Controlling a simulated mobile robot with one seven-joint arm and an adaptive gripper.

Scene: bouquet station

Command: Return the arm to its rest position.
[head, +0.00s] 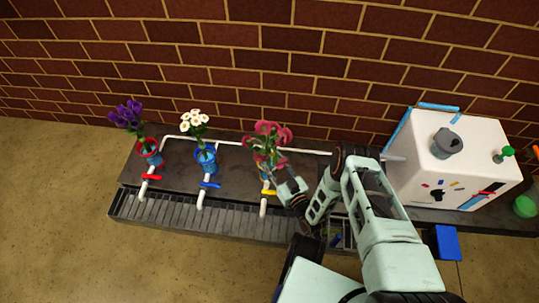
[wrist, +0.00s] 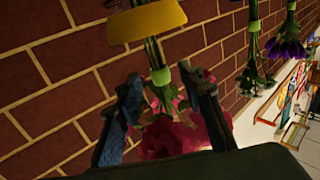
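My gripper (head: 291,187) is at the third vase along the bench, close in front of the pink flowers (head: 266,140). In the wrist view my gripper (wrist: 163,112) has its two fingers wide apart. The pink flowers (wrist: 175,137) and their stems appear between or just beyond the fingers; I cannot tell if they touch. The stems have a green band (wrist: 160,76) and stand in a yellow vase (wrist: 147,22), upside down in this view. In the head view my gripper and the blooms partly hide this vase.
White flowers (head: 194,121) in a blue vase (head: 205,158) and purple flowers (head: 127,113) in a red vase (head: 149,152) stand to the left. White pipes with coloured taps run along the bench (head: 233,177). A white box machine (head: 460,168) stands right; a brick wall (head: 230,60) rises behind.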

